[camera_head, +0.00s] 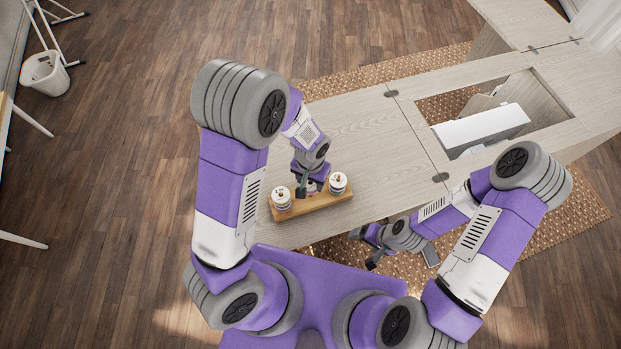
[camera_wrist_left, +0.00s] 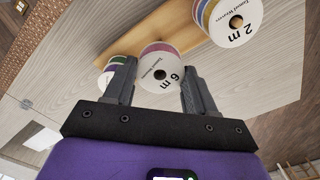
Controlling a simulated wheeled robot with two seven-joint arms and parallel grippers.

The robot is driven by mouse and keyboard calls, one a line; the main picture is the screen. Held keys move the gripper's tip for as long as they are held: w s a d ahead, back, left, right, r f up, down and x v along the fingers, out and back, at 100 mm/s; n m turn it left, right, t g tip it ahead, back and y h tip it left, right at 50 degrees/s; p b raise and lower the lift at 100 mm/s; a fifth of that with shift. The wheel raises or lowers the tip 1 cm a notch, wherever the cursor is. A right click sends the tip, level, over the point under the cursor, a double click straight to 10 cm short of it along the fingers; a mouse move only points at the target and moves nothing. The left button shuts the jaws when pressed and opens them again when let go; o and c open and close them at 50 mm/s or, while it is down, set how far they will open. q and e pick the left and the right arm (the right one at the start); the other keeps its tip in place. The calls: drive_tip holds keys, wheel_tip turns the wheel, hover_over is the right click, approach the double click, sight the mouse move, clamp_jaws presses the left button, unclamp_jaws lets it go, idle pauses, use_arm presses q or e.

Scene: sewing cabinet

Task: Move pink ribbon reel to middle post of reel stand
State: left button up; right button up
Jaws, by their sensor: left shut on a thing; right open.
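The wooden reel stand (camera_head: 318,204) lies near the front edge of the table, with reels at its left end (camera_head: 281,198) and right end (camera_head: 338,183). My left gripper (camera_head: 305,184) is over the stand's middle. In the left wrist view its fingers (camera_wrist_left: 157,70) are shut on a reel with a white face marked "6 m" and a pinkish rim, which I take for the pink ribbon reel (camera_wrist_left: 162,66). The middle post is hidden, so I cannot tell whether the reel is around it. My right gripper (camera_head: 400,262) is open and empty, beyond the table's front edge.
In the left wrist view a reel marked "2 m" (camera_wrist_left: 235,22) is close at right, and a purple and green reel (camera_wrist_left: 104,80) is partly behind the left finger. The pale tabletop (camera_head: 375,145) behind the stand is clear. A white sewing machine (camera_head: 482,128) stands at right.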

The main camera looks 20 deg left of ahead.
use_arm(q)
drive_tip(key=shift+f, duration=0.25)
drive_tip(key=o, duration=1.1)
drive_tip(key=shift+r, duration=0.1)
wheel_tip(320, 180, up, 7)
drive_tip(key=shift+r+p, duration=0.2)
drive_tip(key=shift+p, duration=0.3)
